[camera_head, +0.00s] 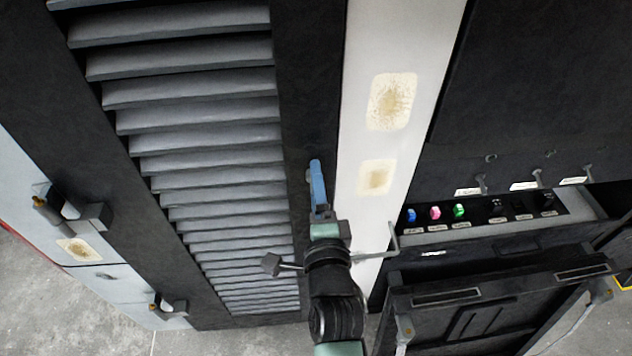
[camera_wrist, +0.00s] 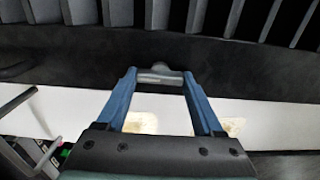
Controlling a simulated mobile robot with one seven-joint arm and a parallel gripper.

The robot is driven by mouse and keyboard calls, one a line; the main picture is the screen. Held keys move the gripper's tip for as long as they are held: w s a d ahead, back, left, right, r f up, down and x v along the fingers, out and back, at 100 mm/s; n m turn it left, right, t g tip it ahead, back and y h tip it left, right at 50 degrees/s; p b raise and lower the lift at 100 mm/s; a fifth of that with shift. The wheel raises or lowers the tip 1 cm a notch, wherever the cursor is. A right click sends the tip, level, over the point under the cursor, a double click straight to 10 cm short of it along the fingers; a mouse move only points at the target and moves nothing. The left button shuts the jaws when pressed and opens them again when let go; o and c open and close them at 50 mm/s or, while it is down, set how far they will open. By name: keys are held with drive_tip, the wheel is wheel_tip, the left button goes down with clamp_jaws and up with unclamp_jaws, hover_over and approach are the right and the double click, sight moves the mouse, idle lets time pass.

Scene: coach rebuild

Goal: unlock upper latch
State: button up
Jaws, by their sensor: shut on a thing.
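My gripper (camera_head: 315,168) has blue fingers and is at the dark right-hand frame of the louvred door (camera_head: 195,135). In the wrist view, my gripper (camera_wrist: 160,75) has its fingertips on either side of a short grey latch handle (camera_wrist: 160,76), shut on it. The handle lies across between the tips, against the dark frame. In the head view the fingers and hand hide this latch. A second grey latch handle (camera_head: 272,265) sticks out lower down, left of my arm.
Hinges (camera_head: 90,212) and (camera_head: 168,306) are on the door's left side. A pale post (camera_head: 385,150) with worn patches stands right of the gripper. Further right are a panel with coloured knobs (camera_head: 435,213) and an open dark flap (camera_head: 500,300).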

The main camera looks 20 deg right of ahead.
idle(0.3)
drive_tip(key=o, duration=1.4)
drive_tip(key=shift+b+v, duration=2.45)
drive_tip(key=shift+v, duration=4.05)
